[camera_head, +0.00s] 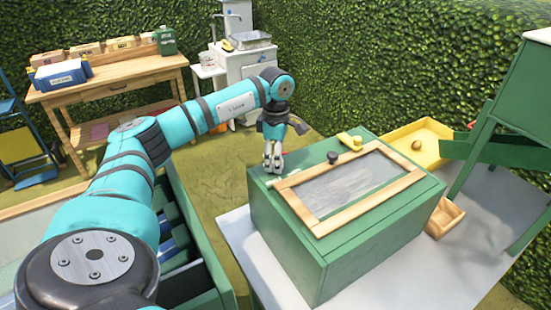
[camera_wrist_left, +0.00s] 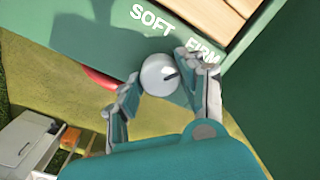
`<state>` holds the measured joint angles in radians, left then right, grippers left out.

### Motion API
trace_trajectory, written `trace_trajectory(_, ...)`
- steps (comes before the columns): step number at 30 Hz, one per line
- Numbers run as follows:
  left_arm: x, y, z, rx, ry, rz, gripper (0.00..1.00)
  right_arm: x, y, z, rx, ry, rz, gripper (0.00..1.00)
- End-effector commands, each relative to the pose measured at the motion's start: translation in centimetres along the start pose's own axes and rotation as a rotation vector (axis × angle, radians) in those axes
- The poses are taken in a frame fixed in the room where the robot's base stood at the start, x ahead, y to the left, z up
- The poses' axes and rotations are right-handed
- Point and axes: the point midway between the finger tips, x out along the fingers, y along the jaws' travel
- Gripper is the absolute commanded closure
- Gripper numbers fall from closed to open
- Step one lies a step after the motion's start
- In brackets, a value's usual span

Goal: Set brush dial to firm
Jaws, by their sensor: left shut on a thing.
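The word SOFT (camera_wrist_left: 150,20) is above the knob on the green box (camera_head: 330,262). My left gripper (camera_wrist_left: 168,84) is shut on the knob, one finger on each side. The right finger partly covers FIRM. In the head view my left gripper (camera_head: 273,160) points down at the box's back left corner, and the knob cannot be made out there. My right gripper is not in view.
The box top has a wood-framed panel (camera_head: 405,183), a dark knob (camera_head: 333,157) and a yellow piece (camera_head: 350,141). A yellow tray (camera_head: 432,130) and a wooden bin (camera_head: 443,218) are to the right. A wooden table (camera_head: 110,80) stands at the back left.

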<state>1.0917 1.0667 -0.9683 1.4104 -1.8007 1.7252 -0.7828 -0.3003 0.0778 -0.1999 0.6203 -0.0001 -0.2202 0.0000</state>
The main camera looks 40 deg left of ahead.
Motion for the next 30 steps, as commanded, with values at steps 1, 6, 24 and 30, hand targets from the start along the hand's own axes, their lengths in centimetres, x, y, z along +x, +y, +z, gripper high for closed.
trace_trajectory(1,-0.03,0.03,0.01,0.030,0.001,0.001,0.93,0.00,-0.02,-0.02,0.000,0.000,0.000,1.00)
trace_trajectory(6,-0.04,0.04,0.02,0.118,0.003,0.001,0.93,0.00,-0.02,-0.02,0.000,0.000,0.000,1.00)
trace_trajectory(24,-0.06,0.05,0.01,0.199,0.006,0.002,0.93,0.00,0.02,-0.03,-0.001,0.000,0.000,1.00)
trace_trajectory(30,-0.06,0.05,0.01,0.199,0.006,0.002,0.53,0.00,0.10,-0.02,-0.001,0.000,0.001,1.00)
